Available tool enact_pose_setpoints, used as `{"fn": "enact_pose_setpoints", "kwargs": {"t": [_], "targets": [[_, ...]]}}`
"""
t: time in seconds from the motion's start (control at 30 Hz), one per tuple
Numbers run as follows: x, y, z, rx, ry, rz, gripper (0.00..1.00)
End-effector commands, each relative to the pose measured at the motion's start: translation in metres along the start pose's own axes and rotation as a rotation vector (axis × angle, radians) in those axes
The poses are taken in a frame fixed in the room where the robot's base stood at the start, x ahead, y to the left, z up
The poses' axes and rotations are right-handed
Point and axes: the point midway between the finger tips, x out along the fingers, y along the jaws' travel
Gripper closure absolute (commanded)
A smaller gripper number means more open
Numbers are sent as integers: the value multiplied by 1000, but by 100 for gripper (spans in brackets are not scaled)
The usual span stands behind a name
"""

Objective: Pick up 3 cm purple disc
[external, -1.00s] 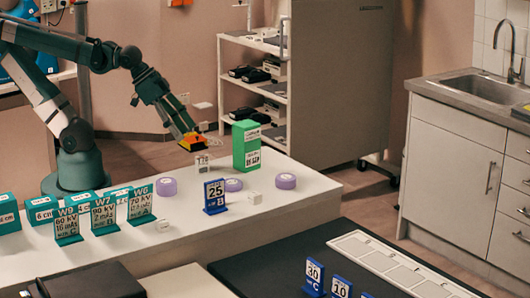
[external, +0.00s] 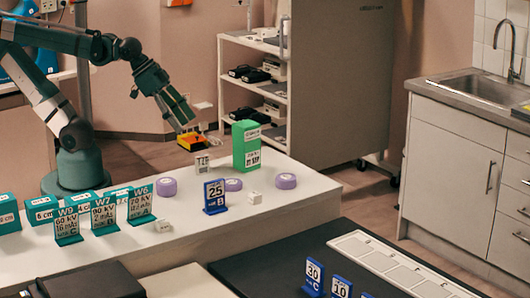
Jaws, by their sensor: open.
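Three purple discs lie flat on the white counter: a left disc (external: 166,187), a middle disc (external: 233,184) partly behind a blue sign, and a right disc (external: 286,181). Their markings are too small to read, so I cannot tell which is 3 cm. My gripper (external: 190,128) is above the counter's back edge, above and behind the discs, pointing down and to the right. It is open and touches no disc. Its fingers are small and dark in this view.
An orange and yellow block (external: 192,142) is just below my gripper. A blue "25" sign (external: 214,196), a white labelled block (external: 202,163), a green box (external: 246,145) and a white cube (external: 254,197) stand around the discs. Teal signs (external: 104,213) stand at the left.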

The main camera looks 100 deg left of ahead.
Motion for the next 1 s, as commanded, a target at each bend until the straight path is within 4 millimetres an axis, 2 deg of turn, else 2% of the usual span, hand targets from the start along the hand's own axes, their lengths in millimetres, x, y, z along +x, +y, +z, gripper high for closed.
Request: {"fn": "enact_pose_setpoints", "kwargs": {"t": [0.33,0.77,1.0], "targets": [[-30,0,-22,0,0,0,45],[-34,6,-51,-85,-38,6,45],[-35,12,-81,-173,-77,7,45]]}}
